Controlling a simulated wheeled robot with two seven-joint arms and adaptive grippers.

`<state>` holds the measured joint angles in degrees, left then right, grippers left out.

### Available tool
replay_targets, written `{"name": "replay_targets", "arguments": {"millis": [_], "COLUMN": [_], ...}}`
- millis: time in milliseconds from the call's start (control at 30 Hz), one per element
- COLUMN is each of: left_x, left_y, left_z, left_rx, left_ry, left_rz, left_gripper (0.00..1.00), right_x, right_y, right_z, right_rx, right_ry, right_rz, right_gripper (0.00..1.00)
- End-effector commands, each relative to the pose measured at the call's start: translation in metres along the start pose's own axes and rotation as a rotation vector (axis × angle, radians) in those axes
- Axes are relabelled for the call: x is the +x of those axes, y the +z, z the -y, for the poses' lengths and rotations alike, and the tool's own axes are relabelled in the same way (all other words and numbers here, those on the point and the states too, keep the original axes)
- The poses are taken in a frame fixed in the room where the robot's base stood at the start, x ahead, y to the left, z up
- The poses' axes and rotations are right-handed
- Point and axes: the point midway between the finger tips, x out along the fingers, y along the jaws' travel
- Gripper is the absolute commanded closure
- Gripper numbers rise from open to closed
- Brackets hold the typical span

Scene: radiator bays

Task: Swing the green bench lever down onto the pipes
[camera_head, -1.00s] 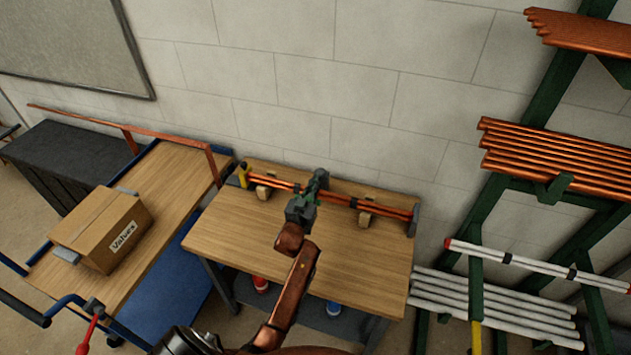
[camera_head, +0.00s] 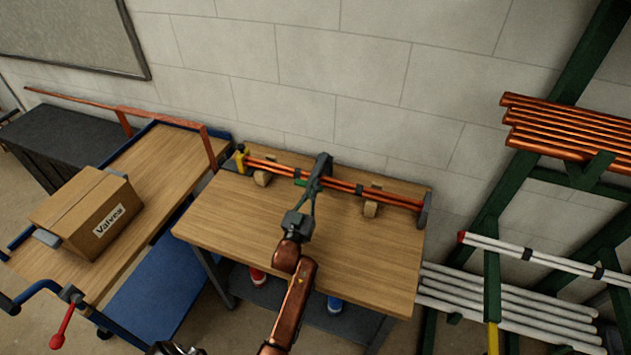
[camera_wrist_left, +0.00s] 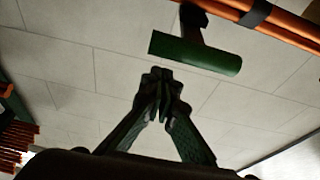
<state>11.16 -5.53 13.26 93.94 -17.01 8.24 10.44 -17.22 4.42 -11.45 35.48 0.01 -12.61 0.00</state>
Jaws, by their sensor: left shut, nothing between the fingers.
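The green lever's grip (camera_wrist_left: 195,53) shows in the left wrist view as a short green bar on a dark arm, close to the orange pipes (camera_wrist_left: 285,22). In the head view only a small green part of the lever (camera_head: 300,181) shows at the pipes (camera_head: 345,187), just left of my gripper; the rest is hidden or too small to tell. My left gripper (camera_head: 321,162) reaches over the bench with its fingers across the pipes in the picture. In the wrist view its fingertips (camera_wrist_left: 161,78) are together and empty, apart from the green grip. My right gripper is out of view.
A cart (camera_head: 165,165) with a cardboard box (camera_head: 90,212) stands left. A green rack (camera_head: 487,215) with copper and white pipes stands right.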

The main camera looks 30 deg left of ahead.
Motion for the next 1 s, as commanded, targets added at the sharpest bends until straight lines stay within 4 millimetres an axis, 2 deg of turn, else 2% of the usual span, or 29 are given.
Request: {"name": "replay_targets", "arguments": {"millis": [333, 467, 567, 800, 1000], "left_x": [0.0, 0.002, 0.006, 0.019, 0.028], "left_y": [0.0, -0.007, -0.02, -0.064, -0.089], "left_z": [0.0, 0.0, 0.0, 0.0, 0.0], "left_rx": [0.0, 0.001, 0.001, 0.002, 0.0], "left_ry": [0.0, 0.0, 0.0, 0.001, 0.001], "left_rz": [0.0, -0.002, -0.004, -0.004, -0.003], "left_gripper": [1.0, 1.0, 1.0, 1.0, 1.0], "right_x": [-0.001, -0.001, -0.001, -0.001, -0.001], "right_y": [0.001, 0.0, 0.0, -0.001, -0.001], "right_z": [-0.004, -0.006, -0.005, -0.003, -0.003], "right_rx": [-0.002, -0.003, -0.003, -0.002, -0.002], "right_ry": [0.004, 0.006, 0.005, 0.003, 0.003], "right_rz": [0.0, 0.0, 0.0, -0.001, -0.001], "right_gripper": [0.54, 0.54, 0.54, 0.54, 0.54]}}
